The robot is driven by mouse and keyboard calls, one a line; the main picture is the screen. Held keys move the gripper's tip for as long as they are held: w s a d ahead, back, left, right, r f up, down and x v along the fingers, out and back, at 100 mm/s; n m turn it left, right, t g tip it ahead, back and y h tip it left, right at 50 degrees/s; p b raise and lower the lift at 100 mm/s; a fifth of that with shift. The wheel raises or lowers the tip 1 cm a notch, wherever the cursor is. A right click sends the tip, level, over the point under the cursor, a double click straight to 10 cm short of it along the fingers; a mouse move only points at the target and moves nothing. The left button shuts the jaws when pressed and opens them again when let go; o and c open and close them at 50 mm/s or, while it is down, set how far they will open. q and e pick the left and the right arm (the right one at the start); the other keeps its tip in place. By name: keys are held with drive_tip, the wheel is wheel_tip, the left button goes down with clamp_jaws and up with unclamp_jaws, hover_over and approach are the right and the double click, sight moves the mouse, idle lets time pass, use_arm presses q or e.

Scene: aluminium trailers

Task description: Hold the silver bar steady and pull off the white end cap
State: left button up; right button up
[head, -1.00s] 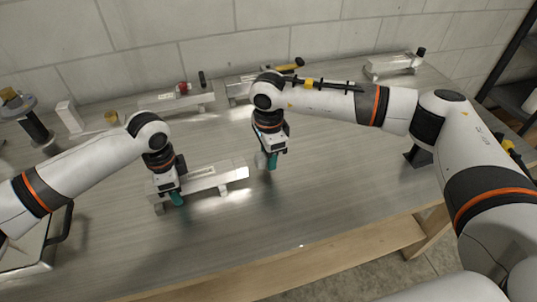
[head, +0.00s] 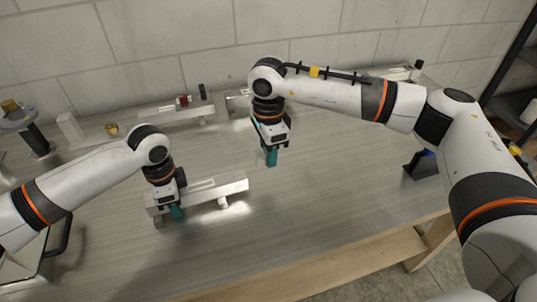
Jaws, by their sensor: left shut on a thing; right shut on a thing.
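The silver bar (head: 230,189) lies near the middle of the bench, with a short foot under it on the right. My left gripper (head: 175,211) is shut on the bar near its left end. My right gripper (head: 271,158) is shut just beyond the bar's right end, apart from it and above the bench. A small pale piece (head: 260,157) shows at the left side of its teal fingers; it looks like the white end cap, mostly hidden by the fingers. The bar's right end shows no cap on it.
Similar bar fixtures (head: 170,112) stand along the back by the wall, one with a red knob (head: 183,100). A dark stand (head: 421,165) is at the right, and a tray with a black handle (head: 57,238) at the front left. The front middle bench is clear.

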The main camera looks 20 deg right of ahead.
drive_tip(key=shift+r, duration=1.4)
use_arm(q)
drive_tip(key=o, duration=1.2)
wheel_tip(320, 180, up, 12)
